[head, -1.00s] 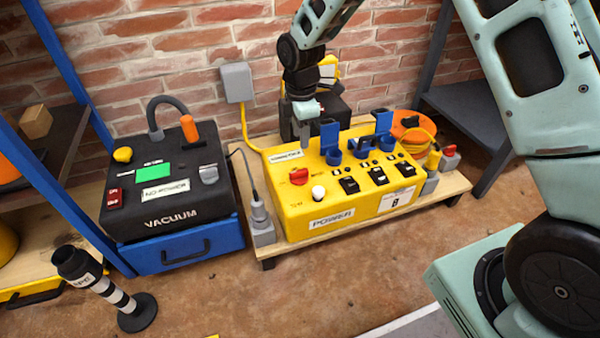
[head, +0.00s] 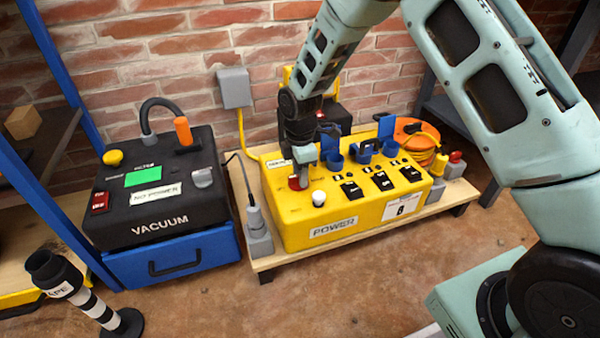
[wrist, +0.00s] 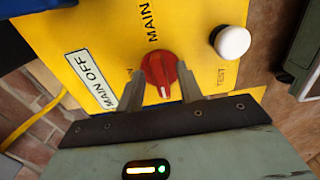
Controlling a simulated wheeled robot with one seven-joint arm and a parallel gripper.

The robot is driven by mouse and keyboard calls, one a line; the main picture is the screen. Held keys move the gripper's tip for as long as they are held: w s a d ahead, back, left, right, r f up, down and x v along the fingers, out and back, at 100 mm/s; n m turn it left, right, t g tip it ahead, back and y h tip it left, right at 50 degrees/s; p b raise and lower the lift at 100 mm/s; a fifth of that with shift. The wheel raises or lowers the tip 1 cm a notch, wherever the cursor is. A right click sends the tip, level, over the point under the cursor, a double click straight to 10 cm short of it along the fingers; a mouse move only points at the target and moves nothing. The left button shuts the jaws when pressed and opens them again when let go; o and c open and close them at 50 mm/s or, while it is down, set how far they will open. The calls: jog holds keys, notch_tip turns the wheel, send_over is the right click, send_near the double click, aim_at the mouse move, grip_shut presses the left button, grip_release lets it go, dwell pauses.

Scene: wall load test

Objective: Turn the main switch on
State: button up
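The yellow power box (head: 285,226) stands on a low wooden platform. Its main switch is a red rotary knob (head: 295,184), partly hidden by my gripper (head: 304,166) in the head view. In the wrist view the red knob (wrist: 160,74) sits between the two fingertips of my gripper (wrist: 160,84), with yellow surface showing between knob and fingers. The gripper is open and points down at the panel. A white "MAIN OFF" label (wrist: 91,79) lies beside the knob, and "MAIN" is printed near it.
A white test button (head: 319,198) is close to the knob and also shows in the wrist view (wrist: 231,42). Blue holders (head: 363,150) and black switches (head: 382,181) are to the right. A black vacuum unit (head: 155,210) displays "NO POWER" at left.

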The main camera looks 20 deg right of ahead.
grip_shut()
jog(key=shift+r+p, duration=0.15)
jog(key=shift+p, duration=0.45)
jog(key=m+p, duration=0.2)
jog(key=p, duration=0.1)
jog(key=shift+r, duration=0.2)
jog(key=m+p, duration=0.2)
jog(key=p, duration=0.2)
jog(key=shift+s+m, duration=0.15)
jog(key=shift+m, duration=0.25)
jog(key=m+p, duration=0.6)
jog(key=shift+s+a+f, duration=0.1)
jog(key=m+p, duration=0.2)
jog(key=m, duration=0.1)
jog(key=shift+a+f+m+p, duration=0.1)
jog(key=shift+m+p, duration=0.25)
jog(key=shift+m, duration=0.05)
jog(key=shift+f+m+p, duration=0.1)
jog(key=shift+m+p, duration=0.65)
jog(key=shift+m, duration=0.85)
